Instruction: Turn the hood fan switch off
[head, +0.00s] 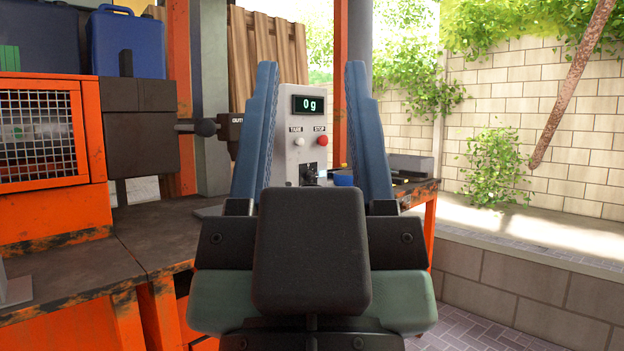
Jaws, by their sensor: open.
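My gripper (312,95) is in the middle of the head view, pointing away from me. Its two blue fingers stand wide apart with nothing between them. Beyond the gap is a grey control box (297,167) with a display (308,105) reading "0 g", a white button (298,142) marked TARE and a red button (321,141) marked STOP. A small dark switch-like part (310,172) sits low on the box. I cannot tell whether it touches anything. No switch labelled for a hood fan is readable; part of the box is hidden behind my fingers.
An orange machine with a mesh front (42,137) and a dark block (140,130) stand on the workbench (90,275) at left. A blue container (127,43) sits on top. A blue bowl (343,178) is behind my right finger. Paved floor (480,320) is open at lower right.

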